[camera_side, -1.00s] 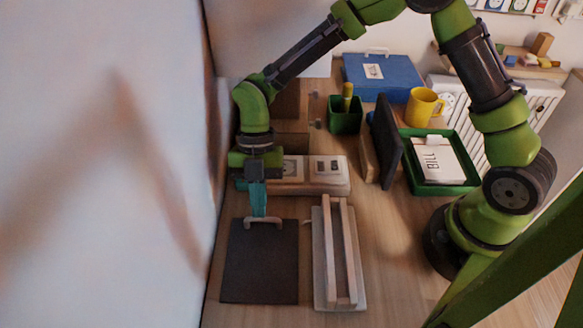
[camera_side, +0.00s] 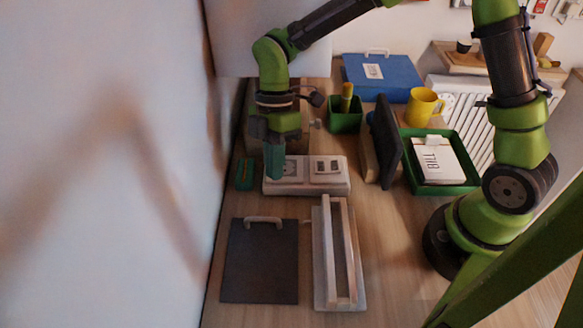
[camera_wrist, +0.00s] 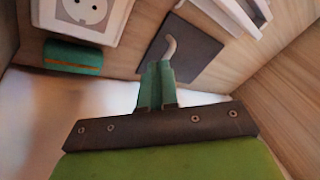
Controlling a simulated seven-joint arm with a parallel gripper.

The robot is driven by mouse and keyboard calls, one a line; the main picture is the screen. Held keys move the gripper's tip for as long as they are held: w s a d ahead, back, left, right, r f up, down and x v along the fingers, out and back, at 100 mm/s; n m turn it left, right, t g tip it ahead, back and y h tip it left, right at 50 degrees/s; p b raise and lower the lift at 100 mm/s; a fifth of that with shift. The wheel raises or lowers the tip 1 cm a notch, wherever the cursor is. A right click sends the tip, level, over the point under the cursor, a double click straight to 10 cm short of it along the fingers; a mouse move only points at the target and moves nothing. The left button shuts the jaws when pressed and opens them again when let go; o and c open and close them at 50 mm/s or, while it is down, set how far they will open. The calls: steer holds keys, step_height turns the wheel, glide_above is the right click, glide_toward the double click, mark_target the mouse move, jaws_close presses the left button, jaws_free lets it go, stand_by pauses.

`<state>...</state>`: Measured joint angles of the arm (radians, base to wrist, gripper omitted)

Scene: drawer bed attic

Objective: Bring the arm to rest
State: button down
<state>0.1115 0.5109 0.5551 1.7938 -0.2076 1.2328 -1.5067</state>
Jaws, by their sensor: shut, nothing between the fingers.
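My gripper (camera_side: 274,162) is shut and empty in the side view. It hangs fingers down over the left part of the white socket block (camera_side: 327,172). In the wrist view my gripper's fingers (camera_wrist: 157,72) are together, with nothing between them. Beyond them lies a dark flat board (camera_wrist: 195,50) with a pale handle. The same dark board (camera_side: 258,268) lies flat on the desk in the side view, apart from the gripper.
A teal item (camera_side: 244,174) lies left of the socket block and in the wrist view (camera_wrist: 72,57). A wooden rack (camera_side: 329,255) stands beside the board. A green tray (camera_side: 462,186), yellow mug (camera_side: 421,108), green cup (camera_side: 344,121) and blue case (camera_side: 383,79) are further right and back.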

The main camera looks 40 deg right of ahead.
steer(key=s+d+r+m+t, duration=0.5)
steer(key=d+r+m, duration=0.2)
steer(key=m, duration=0.3)
steer(key=s+d+r+m+t+h, duration=0.1)
steer(key=s+d+r+m+t, duration=0.4)
steer(key=d+m, duration=0.4)
steer(key=shift+s+r+m, duration=0.45)
steer(key=shift+r+m, duration=0.75)
steer(key=shift+r, duration=0.2)
